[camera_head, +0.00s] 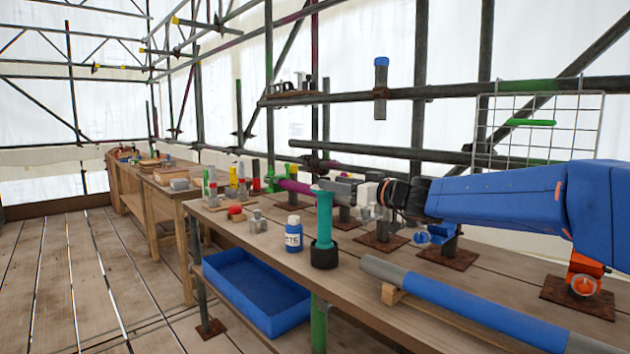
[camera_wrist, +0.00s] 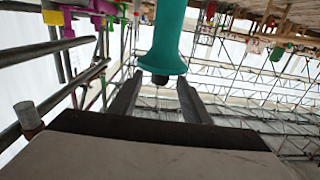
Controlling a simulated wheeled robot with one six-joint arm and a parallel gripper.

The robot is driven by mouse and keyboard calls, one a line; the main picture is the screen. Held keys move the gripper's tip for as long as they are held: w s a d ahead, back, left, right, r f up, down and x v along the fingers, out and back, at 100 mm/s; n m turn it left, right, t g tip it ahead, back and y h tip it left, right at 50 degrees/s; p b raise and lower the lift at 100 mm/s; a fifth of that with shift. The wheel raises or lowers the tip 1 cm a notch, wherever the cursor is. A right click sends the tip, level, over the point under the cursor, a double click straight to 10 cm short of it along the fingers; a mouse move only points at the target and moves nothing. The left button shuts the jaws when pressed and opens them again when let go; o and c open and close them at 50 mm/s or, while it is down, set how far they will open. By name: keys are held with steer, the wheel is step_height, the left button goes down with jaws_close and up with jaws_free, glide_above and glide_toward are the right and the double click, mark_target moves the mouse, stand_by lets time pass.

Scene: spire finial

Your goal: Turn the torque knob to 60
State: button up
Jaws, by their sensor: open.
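A teal torque tool (camera_head: 323,217) stands upright in a black round base (camera_head: 324,255) on the workbench. In the wrist view the teal tool (camera_wrist: 163,38) hangs into the picture from the top, its dark end near the fingertips. My gripper (camera_head: 358,197) is beside the tool's upper part, to its right in the head view. In the wrist view my gripper's two fingers (camera_wrist: 157,92) are apart with nothing clasped between them. I cannot make out a scale or a number on the knob.
A blue-and-white bottle (camera_head: 293,235) stands left of the tool. A blue tray (camera_head: 252,288) sits below the bench edge. A grey-and-blue tube (camera_head: 460,305) lies along the front right. Clamps on rusty plates (camera_head: 380,242) and scaffold poles stand behind.

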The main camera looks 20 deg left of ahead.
steer(key=x, duration=0.8)
steer(key=shift+a, duration=0.15)
steer(key=c, duration=1)
